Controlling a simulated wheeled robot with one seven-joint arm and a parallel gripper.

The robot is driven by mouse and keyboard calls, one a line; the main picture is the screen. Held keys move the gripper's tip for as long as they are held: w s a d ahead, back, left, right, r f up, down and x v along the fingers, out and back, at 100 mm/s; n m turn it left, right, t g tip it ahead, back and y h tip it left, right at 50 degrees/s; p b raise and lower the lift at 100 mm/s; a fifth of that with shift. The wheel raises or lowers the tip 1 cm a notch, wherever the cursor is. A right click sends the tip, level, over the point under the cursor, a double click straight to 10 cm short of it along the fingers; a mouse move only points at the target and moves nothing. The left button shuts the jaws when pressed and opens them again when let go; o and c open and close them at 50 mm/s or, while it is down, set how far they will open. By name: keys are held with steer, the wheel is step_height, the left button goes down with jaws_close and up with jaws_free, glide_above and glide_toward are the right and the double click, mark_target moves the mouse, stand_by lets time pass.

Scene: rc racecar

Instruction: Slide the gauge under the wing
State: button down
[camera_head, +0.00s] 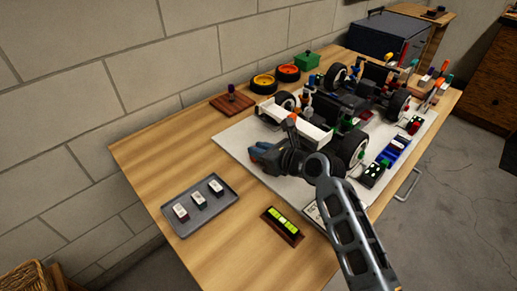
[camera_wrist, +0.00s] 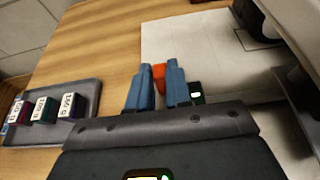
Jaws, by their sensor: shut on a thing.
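My gripper (camera_head: 256,150) is low over the white mat at its near left part, beside the car's white wing (camera_head: 312,131). In the wrist view, the two blue fingers (camera_wrist: 158,88) are closed on a small orange piece (camera_wrist: 159,77), which I take to be part of the gauge. The fingers hide the rest of it. The gripper appears apart from the wing, and the held piece is not clear in the head view.
A grey tray (camera_head: 178,222) with three labelled blocks (camera_head: 199,200) lies on the left. A yellow-green level (camera_head: 283,221) sits on the near table edge. The race car (camera_head: 345,100) fills the mat (camera_head: 238,141). Bare wood lies between tray and mat.

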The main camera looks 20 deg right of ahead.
steer(key=shift+w+d, duration=0.1)
steer(key=shift+d, duration=0.3)
steer(key=c, duration=1)
jaws_free()
steer(key=shift+c, duration=0.2)
steer(key=shift+a, duration=0.15)
